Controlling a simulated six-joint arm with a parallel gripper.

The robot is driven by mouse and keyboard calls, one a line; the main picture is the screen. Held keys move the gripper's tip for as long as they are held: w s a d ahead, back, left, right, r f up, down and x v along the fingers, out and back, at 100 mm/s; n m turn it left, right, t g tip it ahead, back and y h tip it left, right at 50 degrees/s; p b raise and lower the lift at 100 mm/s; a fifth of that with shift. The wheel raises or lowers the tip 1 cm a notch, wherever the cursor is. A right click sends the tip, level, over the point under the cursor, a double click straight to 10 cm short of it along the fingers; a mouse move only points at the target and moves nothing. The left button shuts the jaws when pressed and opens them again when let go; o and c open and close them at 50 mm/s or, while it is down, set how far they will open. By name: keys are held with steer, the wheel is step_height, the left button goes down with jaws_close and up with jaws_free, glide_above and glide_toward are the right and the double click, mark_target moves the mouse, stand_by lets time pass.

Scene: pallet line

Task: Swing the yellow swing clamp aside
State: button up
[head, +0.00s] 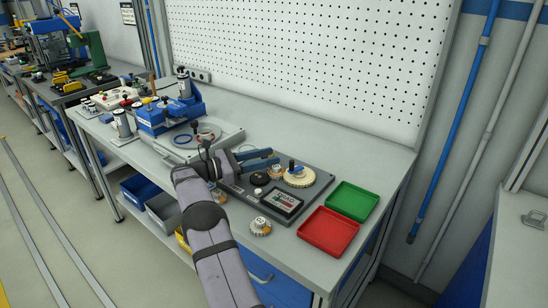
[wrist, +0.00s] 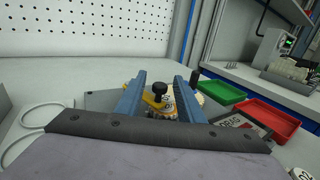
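The yellow swing clamp (wrist: 151,101) shows in the wrist view as a yellow arm beside a black knob (wrist: 160,88), between my two blue fingers. It lies over or beside a pale toothed part (wrist: 168,110) marked with digits; contact is unclear. My gripper (wrist: 161,80) is open, its fingers apart on either side of the clamp and knob, with no visible grip. In the head view my gripper (head: 275,159) reaches right over the dark fixture plate (head: 318,187), and its fingers largely hide the clamp there.
A green tray (head: 351,200) and a red tray (head: 328,232) sit to the right. A cream disc (head: 299,178) is on the plate. A loose numbered part (head: 260,227) lies near the bench front. A blue machine (head: 170,115) stands left; a pegboard rises behind.

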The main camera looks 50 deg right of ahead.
steer(key=shift+v, duration=1.9)
steer(key=shift+c, duration=0.7)
